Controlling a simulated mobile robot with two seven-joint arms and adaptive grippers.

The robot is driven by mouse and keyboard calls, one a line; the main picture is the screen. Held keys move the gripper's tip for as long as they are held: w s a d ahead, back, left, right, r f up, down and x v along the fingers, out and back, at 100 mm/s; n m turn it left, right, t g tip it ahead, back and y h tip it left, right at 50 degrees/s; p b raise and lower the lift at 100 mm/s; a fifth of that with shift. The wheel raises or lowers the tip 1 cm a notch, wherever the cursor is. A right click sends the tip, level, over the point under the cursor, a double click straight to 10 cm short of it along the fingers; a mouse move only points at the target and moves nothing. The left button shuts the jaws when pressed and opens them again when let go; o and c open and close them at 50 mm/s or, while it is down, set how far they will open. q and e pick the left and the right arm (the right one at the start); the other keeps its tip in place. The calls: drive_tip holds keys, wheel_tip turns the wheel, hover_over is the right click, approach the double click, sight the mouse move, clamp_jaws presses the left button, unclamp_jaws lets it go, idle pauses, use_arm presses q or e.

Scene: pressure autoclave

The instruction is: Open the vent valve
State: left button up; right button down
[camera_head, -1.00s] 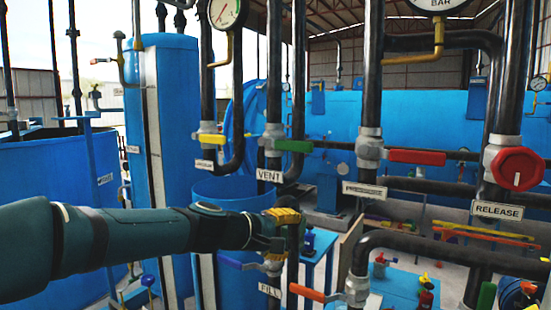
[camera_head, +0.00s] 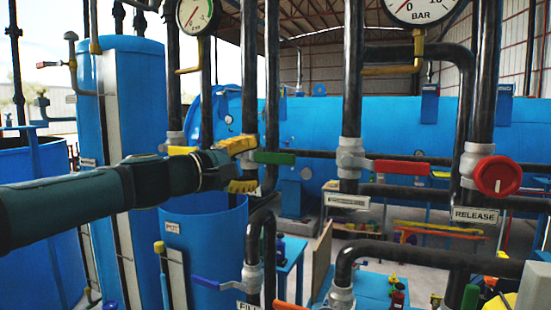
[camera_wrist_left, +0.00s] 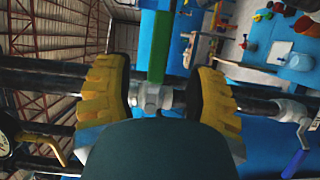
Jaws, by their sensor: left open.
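The vent valve's green lever (camera_head: 273,157) points right from a dark vertical pipe in the head view. My left gripper (camera_head: 243,166) is at that pipe, its yellow fingers spread above and below the lever's inner end, and it hides the valve body and most of the VENT label. In the left wrist view the open gripper (camera_wrist_left: 157,78) has a yellow finger on each side of the grey valve body (camera_wrist_left: 150,97), and the green lever (camera_wrist_left: 158,45) extends up between them. Gaps show beside the lever; finger contact with the valve body is unclear. My right gripper is not in view.
A red lever (camera_head: 402,167) and a red RELEASE knob (camera_head: 497,177) sit on pipes to the right. A yellow lever (camera_head: 182,150) is just behind my left wrist. A blue lever (camera_head: 219,284) is below. Dark pipes stand close around the valve.

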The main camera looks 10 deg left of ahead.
sight(273, 158)
use_arm(q)
drive_tip(key=x, duration=0.7)
drive_tip(key=shift+w+d+p, duration=0.15)
drive_tip(key=shift+w+p, duration=0.15)
drive_tip(key=shift+p, duration=0.1)
drive_tip(key=shift+s, duration=0.1)
clamp_jaws()
